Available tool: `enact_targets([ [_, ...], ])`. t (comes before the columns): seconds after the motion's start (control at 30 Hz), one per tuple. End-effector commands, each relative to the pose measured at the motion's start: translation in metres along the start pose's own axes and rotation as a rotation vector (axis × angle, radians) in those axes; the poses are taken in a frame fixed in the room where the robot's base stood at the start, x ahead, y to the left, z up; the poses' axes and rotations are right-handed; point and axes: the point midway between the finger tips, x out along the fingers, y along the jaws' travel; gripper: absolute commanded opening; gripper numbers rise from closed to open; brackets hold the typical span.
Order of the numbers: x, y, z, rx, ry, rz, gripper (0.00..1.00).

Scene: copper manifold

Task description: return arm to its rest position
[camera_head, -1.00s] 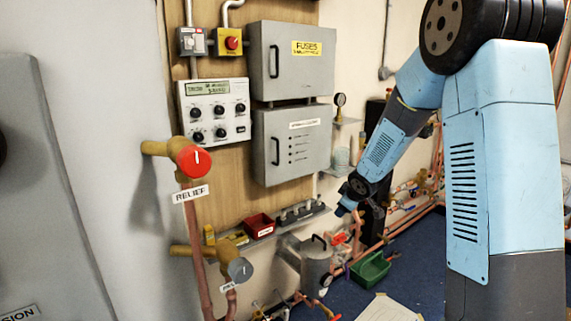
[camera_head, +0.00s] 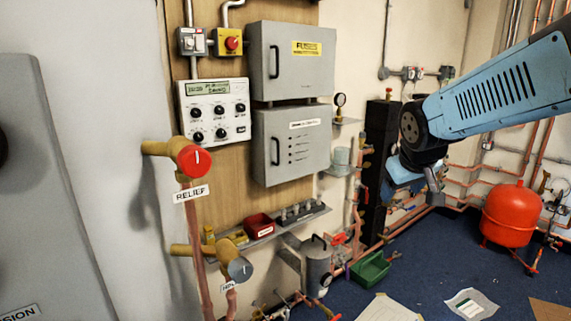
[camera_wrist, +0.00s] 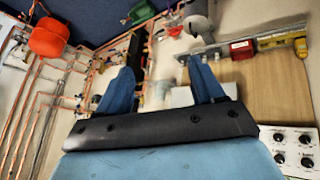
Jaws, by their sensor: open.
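My arm reaches in from the right edge in the head view, its blue link ending at a dark joint. My gripper (camera_head: 434,186) hangs below that joint, in front of the dark column and pipes; its fingers are hard to make out there. In the wrist view my gripper (camera_wrist: 163,82) shows two blue fingers set well apart, with nothing between them. The picture in that view is upside down. The gripper appears clear of the pipework and boxes.
A red RELIEF knob (camera_head: 194,161) and a grey knob (camera_head: 240,269) stick out at left. Grey boxes (camera_head: 292,62) hang on the wooden board. A red vessel (camera_head: 510,215) stands at right. A green tray (camera_head: 371,271) and papers lie on the blue floor.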

Motion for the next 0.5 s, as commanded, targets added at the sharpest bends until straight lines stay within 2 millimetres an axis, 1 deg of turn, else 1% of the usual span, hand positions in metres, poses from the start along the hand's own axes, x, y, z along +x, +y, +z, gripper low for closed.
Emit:
enact_targets([
  [0.03, -0.013, -0.002, 0.011, 0.029, -0.002, -0.006, 0.67],
  [0.1, -0.028, -0.005, 0.026, 0.067, -0.015, -0.019, 0.67],
  [0.3, -0.065, -0.019, 0.069, 0.169, -0.046, -0.067, 0.67],
  [0.4, -0.079, -0.027, 0.087, 0.206, -0.06, -0.092, 0.67],
  [0.5, -0.088, -0.033, 0.099, 0.232, -0.069, -0.111, 0.67],
])
